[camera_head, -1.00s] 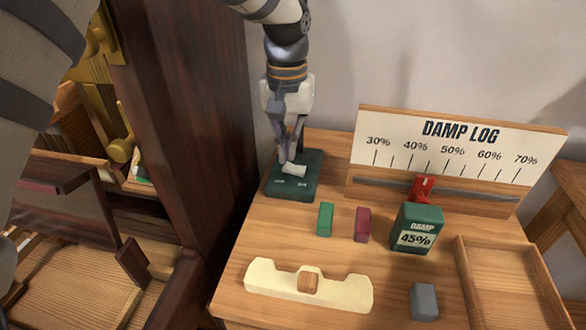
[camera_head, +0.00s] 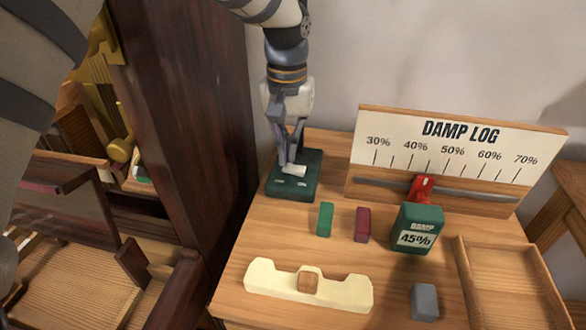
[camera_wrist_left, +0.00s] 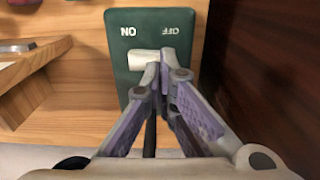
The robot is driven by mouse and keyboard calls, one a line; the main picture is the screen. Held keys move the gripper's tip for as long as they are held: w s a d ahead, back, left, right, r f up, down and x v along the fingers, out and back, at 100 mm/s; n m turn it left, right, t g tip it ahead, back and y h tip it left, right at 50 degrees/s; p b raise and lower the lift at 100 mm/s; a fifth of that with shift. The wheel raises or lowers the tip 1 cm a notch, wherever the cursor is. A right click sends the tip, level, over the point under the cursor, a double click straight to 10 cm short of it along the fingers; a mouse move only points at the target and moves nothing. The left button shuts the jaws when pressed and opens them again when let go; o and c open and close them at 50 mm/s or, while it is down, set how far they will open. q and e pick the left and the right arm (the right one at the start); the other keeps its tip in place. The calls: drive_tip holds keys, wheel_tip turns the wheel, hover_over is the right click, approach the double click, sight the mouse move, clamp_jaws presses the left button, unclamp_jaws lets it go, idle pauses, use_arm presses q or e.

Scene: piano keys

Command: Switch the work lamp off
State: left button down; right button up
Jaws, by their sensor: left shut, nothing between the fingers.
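The switch box (camera_head: 292,188) is a dark green block at the back left of the wooden bench, with a white lever (camera_head: 296,170) on top. In the left wrist view the box (camera_wrist_left: 122,50) carries the words ON at left and OFF at right. The white lever (camera_wrist_left: 143,62) lies below them, partly hidden by the fingertips. My left gripper (camera_head: 286,160) is shut and empty, its tips at the lever; I cannot tell whether they touch it. No lamp is in view. My right gripper is not in view.
A DAMP LOG board (camera_head: 455,150) with a red slider (camera_head: 422,188) stands at the back right. A green block (camera_head: 325,219), a maroon block (camera_head: 363,224), a 45% box (camera_head: 416,228), a cream holder (camera_head: 265,281) and a tray (camera_head: 468,270) are on the bench. A dark cabinet (camera_head: 195,120) rises close at left.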

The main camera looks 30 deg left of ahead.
sight(288, 165)
use_arm(q)
drive_tip(key=shift+f, duration=0.9)
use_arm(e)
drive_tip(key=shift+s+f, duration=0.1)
use_arm(q)
drive_tip(key=shift+r, duration=0.1)
wheel_tip(288, 165, up, 3)
drive_tip(key=shift+f+p, duration=0.1)
drive_tip(key=shift+p, duration=0.2)
drive_tip(key=shift+r+p, duration=0.3)
drive_tip(key=shift+r, duration=1.75)
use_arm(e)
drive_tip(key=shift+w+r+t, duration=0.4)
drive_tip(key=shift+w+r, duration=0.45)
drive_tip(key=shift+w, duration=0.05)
